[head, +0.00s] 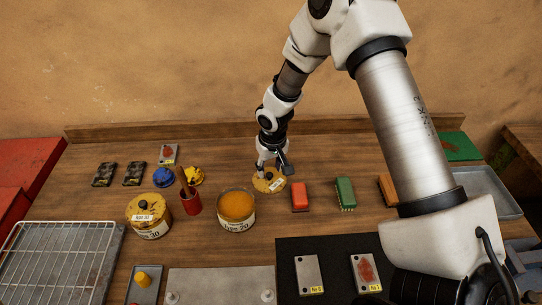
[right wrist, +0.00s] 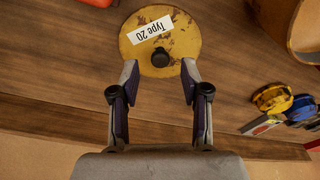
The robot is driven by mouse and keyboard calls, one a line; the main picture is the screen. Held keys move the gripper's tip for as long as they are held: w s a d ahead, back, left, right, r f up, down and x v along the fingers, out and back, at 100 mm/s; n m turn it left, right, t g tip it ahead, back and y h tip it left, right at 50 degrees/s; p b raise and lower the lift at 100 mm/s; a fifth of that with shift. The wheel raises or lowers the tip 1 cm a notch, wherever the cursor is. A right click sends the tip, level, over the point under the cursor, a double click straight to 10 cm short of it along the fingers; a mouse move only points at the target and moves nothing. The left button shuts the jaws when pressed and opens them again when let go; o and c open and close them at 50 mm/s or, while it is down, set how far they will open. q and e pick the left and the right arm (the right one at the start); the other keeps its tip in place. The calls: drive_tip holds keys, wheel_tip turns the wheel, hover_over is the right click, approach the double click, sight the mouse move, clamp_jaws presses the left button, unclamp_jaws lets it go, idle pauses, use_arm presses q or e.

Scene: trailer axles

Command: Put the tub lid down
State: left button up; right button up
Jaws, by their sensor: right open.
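The tub lid (head: 265,186) is a round, yellow, worn disc with a dark knob and a white label. It lies on the wooden table, behind and to the right of the open tub (head: 236,224). The tub is labelled Type 20 and shows orange contents. In the right wrist view the lid (right wrist: 188,40) is also labelled Type 20. My right gripper (right wrist: 159,70) is open, its fingertips apart on both sides near the lid's knob, with nothing between them gripped. In the head view the right gripper (head: 275,167) is over the lid's back edge. My left gripper is not in view.
A lidded Type 30 tub (head: 150,231) and a red cup (head: 191,205) stand to the left. A red brush (head: 300,196) and a green brush (head: 345,193) lie to the right of the lid. A dark mat (head: 330,270) with metal plates lies in front.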

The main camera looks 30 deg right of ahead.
sight(272, 183)
wheel_tip(272, 183, up, 10)
drive_tip(key=s+b, duration=0.1)
drive_tip(key=shift+f+b, duration=0.2)
drive_tip(key=shift+b, duration=0.1)
drive_tip(key=shift+s+a, duration=0.1)
